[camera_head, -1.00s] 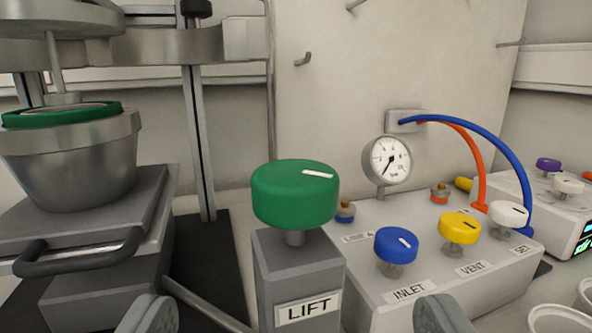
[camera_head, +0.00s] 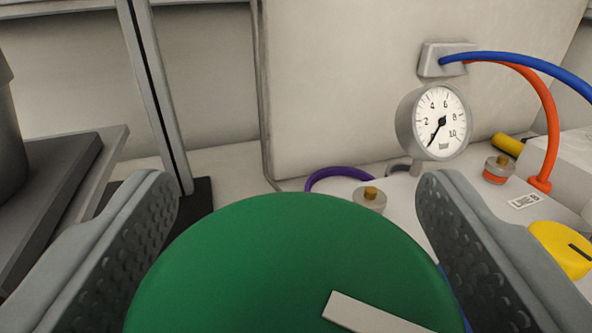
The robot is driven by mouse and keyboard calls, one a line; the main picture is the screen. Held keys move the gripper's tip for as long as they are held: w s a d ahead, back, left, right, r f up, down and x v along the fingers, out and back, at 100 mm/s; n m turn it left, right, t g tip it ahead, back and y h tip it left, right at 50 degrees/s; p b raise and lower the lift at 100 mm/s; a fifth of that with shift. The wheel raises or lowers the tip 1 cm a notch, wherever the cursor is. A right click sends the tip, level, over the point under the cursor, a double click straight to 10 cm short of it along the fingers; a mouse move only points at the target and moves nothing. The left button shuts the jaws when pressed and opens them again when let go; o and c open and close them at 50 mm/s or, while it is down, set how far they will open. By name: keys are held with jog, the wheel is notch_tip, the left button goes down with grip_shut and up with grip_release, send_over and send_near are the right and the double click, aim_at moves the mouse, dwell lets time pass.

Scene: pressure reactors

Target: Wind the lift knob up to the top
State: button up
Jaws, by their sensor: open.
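The green lift knob (camera_head: 270,265) fills the lower middle of the view, seen from close above. Its white pointer mark (camera_head: 372,315) lies at the lower right of its top, slanting down to the right. My gripper (camera_head: 295,215) is open, with one finger to the left of the knob and one to the right. The knob lies between the fingers in the picture; I cannot tell whether either finger touches it. The LIFT label and the knob's post are hidden below. Part of the grey vessel stand (camera_head: 60,190) shows at the left edge.
A pressure gauge (camera_head: 433,122) stands behind to the right, its needle pointing to the lower left. Blue (camera_head: 515,57) and orange (camera_head: 551,120) hoses arch at the right. A yellow knob (camera_head: 562,250) is right of my right finger. A metal upright (camera_head: 157,95) stands behind left.

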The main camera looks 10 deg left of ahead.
jog(key=shift+w, duration=0.1)
jog(key=c, duration=1)
jog(key=shift+m+h, duration=0.4)
jog(key=shift+h, duration=0.2)
jog(key=m+h, duration=0.1)
jog(key=h, duration=0.1)
jog(key=shift+d+m+h, duration=0.1)
jog(key=shift+m+h, duration=0.2)
jog(key=shift+d+m+h, duration=0.15)
jog(key=shift+m+h, duration=0.6)
jog(key=shift+h, duration=0.4)
jog(key=shift+d+m+h, duration=0.1)
jog(key=shift+m+h, duration=0.65)
jog(key=shift+h, duration=0.4)
jog(key=shift+d+m+g+h, duration=0.15)
jog(key=shift+m+g+h, duration=0.15)
jog(key=shift+m+h, duration=0.35)
jog(key=o, duration=1)
